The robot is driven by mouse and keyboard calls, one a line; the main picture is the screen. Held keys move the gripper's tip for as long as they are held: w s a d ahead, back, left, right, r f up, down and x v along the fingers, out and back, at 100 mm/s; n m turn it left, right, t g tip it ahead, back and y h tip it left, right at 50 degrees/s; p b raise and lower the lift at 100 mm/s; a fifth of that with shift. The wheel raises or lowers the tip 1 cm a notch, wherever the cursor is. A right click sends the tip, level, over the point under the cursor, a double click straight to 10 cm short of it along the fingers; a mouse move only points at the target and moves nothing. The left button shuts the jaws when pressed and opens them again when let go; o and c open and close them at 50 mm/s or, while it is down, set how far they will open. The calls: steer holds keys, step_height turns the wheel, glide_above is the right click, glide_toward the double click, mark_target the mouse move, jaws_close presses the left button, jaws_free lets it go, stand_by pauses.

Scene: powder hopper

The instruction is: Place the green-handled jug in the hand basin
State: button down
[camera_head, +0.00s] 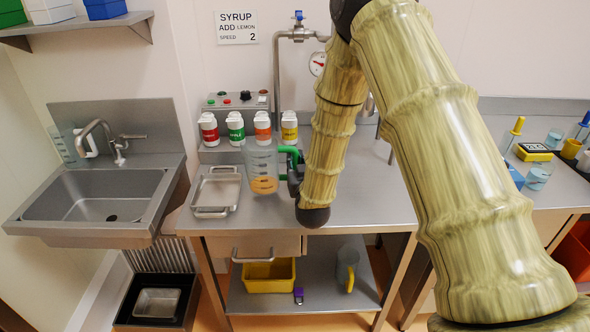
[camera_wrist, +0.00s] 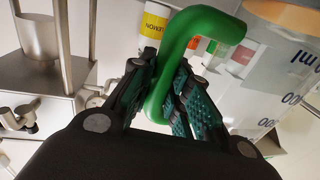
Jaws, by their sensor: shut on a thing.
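The green-handled jug (camera_head: 262,168) is clear with measuring marks and shows some orange colour at its bottom. It is over the steel table, in front of the bottles; I cannot tell whether it touches the table. My gripper (camera_head: 292,165) is shut on its green handle, to the right of the jug. In the wrist view the fingers (camera_wrist: 170,95) close around the green handle (camera_wrist: 200,25), and the jug body (camera_wrist: 285,70) fills the right side. The hand basin (camera_head: 98,195) is at the left, with an empty-looking steel bowl and a tap (camera_head: 112,145).
A steel tray (camera_head: 217,190) lies between jug and basin. Several capped bottles (camera_head: 236,128) stand behind the jug, below a control box (camera_head: 236,101). Another clear jug (camera_head: 68,146) stands behind the basin by the tap. A yellow bin (camera_head: 268,275) and a yellow-handled jug (camera_head: 347,268) are on the lower shelf.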

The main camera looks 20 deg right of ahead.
steer(key=shift+f+p, duration=0.3)
steer(key=shift+f, duration=1.4)
steer(key=c, duration=1.4)
jaws_free()
steer(key=shift+o, duration=0.2)
